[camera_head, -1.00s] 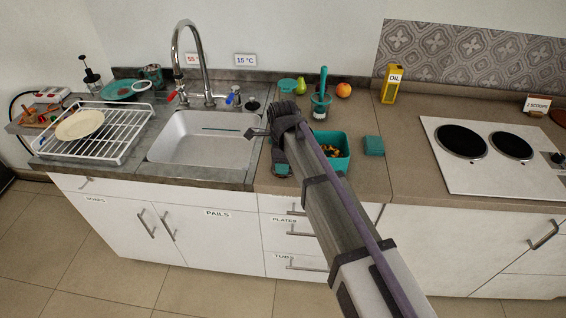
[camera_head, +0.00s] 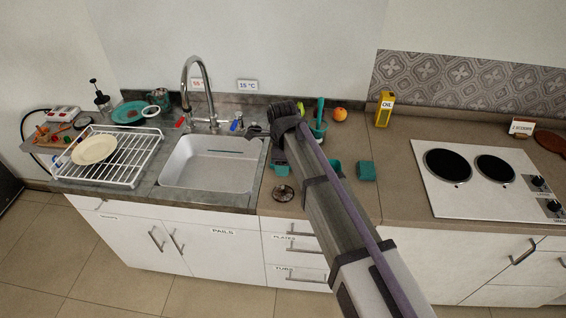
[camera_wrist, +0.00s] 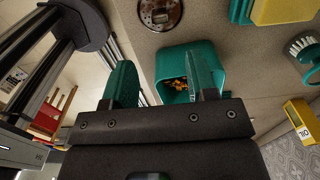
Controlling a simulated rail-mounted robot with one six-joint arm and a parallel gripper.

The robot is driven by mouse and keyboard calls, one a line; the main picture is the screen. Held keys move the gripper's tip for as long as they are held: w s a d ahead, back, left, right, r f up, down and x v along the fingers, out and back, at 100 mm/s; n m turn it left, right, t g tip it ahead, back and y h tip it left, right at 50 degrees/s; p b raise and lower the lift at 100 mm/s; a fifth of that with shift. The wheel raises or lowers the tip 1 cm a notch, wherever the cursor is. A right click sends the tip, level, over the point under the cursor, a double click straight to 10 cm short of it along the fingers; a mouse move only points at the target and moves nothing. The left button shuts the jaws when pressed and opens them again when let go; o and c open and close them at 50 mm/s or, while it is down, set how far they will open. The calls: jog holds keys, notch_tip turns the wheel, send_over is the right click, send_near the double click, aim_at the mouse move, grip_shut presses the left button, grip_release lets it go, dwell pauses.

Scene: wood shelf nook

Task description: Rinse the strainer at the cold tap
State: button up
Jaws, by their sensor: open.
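The round metal strainer (camera_head: 284,193), with brown and reddish residue on it, lies on the counter near the front edge, right of the sink. It also shows in the wrist view (camera_wrist: 160,13), at the top. My gripper (camera_head: 281,168) is open and empty, just behind the strainer in the head view and apart from it. In the wrist view its two teal fingers (camera_wrist: 163,60) are spread, with nothing between them. The cold tap's blue handle (camera_head: 235,126) stands at the sink's back right, below the "15 °C" label (camera_head: 247,86). The curved spout (camera_head: 187,80) stands over the sink (camera_head: 206,172).
A teal tub (camera_wrist: 170,60) with yellow-orange bits lies beyond my fingers, partly hidden by my arm in the head view. A teal block (camera_head: 366,171), a brush (camera_wrist: 302,47) and an oil carton (camera_head: 384,109) stand to the right. The dish rack (camera_head: 130,170) is left.

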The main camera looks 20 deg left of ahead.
jog(key=shift+r, duration=0.3)
jog(key=s+d+n, duration=0.2)
jog(key=d+n, duration=0.4)
jog(key=d, duration=1.6)
jog(key=s+d+n, duration=0.4)
jog(key=d, duration=0.6)
jog(key=s+d+n, duration=0.4)
jog(key=s+d, duration=0.1)
jog(key=d, duration=0.4)
jog(key=shift+s+d+n, duration=0.15)
jog(key=shift+d+n, duration=0.2)
jog(key=shift+n, duration=0.05)
jog(key=shift+c, duration=0.2)
jog(key=shift+c, duration=0.5)
